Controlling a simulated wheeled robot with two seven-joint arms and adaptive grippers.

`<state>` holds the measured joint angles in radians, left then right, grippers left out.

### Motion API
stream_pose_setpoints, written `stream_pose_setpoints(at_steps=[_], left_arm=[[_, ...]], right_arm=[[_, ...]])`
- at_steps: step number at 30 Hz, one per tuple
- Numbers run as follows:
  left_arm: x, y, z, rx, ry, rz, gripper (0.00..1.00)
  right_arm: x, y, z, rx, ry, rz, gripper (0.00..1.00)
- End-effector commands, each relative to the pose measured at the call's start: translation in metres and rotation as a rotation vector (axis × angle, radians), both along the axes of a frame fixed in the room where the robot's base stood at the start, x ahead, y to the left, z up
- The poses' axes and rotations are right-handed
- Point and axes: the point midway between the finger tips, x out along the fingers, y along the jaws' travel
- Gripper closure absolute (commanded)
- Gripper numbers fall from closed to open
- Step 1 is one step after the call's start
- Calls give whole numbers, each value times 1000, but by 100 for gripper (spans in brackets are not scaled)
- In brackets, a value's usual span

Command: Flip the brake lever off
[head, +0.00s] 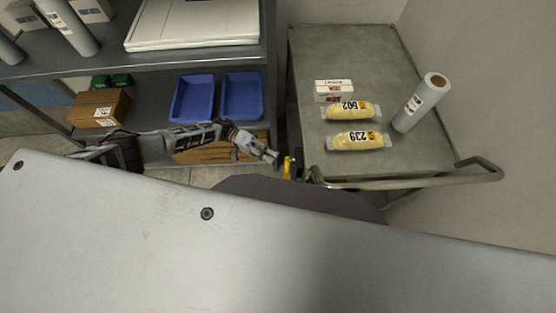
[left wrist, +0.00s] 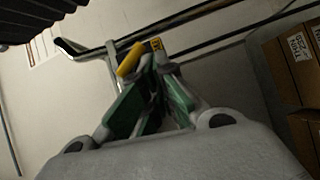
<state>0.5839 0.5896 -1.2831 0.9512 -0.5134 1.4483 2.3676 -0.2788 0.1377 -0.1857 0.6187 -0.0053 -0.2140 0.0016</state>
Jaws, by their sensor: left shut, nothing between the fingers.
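The brake lever (head: 287,167) is a small yellow piece at the near left corner of the cart, below the cart's push handle (head: 420,181). In the left wrist view the yellow lever (left wrist: 131,58) shows just beyond the fingertips, tilted. My left gripper (head: 273,157) is shut and empty, with its tips just left of the lever. In the left wrist view the gripper's green-padded fingers (left wrist: 150,70) point toward the lever; whether they touch it I cannot tell. My right gripper is not in view.
The grey cart (head: 300,60) carries two yellow packs (head: 350,110), a small white-red box (head: 334,90) and a roll (head: 421,102). A shelf at left holds blue trays (head: 193,98) and cardboard boxes (head: 100,108). A large grey surface (head: 300,250) fills the foreground.

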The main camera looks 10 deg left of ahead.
Motion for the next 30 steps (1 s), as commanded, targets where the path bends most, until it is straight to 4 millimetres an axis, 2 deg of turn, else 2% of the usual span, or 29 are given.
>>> stream_pose_setpoints(at_steps=[6, 13, 19, 30], left_arm=[[12, 33, 2, 2, -2, 2, 100], [18, 54, 3, 1, 0, 1, 100], [21, 62, 4, 0, 0, 0, 100], [21, 62, 4, 0, -1, 0, 100]], right_arm=[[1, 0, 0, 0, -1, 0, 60], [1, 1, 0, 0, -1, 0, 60], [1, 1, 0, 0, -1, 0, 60], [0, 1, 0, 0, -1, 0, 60]])
